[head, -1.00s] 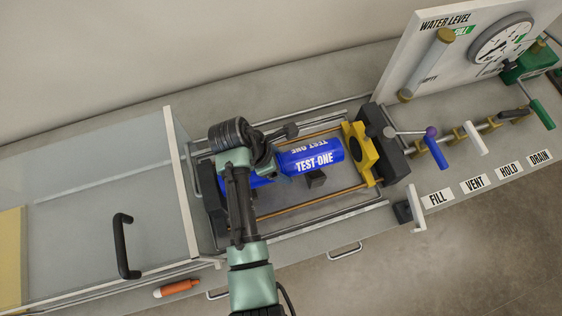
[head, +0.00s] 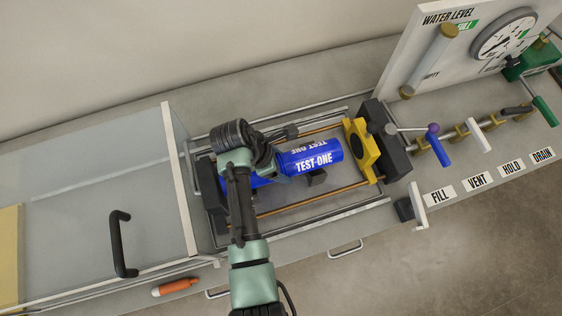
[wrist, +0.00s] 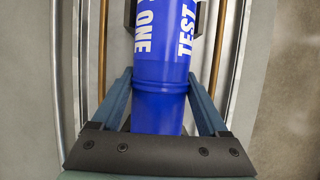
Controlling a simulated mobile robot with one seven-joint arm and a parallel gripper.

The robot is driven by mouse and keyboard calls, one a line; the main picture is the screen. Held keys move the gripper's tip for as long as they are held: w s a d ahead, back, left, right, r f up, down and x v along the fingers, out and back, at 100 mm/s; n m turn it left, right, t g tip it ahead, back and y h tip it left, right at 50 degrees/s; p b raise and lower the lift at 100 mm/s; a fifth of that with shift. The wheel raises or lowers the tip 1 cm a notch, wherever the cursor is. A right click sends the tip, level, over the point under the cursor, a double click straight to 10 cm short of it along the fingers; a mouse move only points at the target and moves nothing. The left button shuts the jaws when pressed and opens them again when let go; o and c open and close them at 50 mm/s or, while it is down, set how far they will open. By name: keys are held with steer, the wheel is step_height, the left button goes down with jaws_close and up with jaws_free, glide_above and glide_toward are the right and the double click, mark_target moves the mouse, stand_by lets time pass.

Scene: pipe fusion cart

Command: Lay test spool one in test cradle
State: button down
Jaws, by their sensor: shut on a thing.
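Test spool one (head: 312,160) is a blue cylinder with white "TEST ONE" lettering. My gripper (head: 275,165) is shut on the spool left of the lettering, reaching down from above. In the wrist view the blue spool (wrist: 163,60) runs between my two fingers, with a ridge around it near them. My arm hides part of the spool's left portion. I cannot tell whether the spool touches the support.
A yellow clamp plate (head: 363,150) and dark end block (head: 386,140) stand right of the spool. Metal rails flank the cradle. A clear cover with a black handle (head: 122,245) is at left. Valve levers and a gauge (head: 503,34) are at right.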

steer(key=shift+f+b, duration=0.45)
steer(key=shift+f, duration=0.5)
jaws_free()
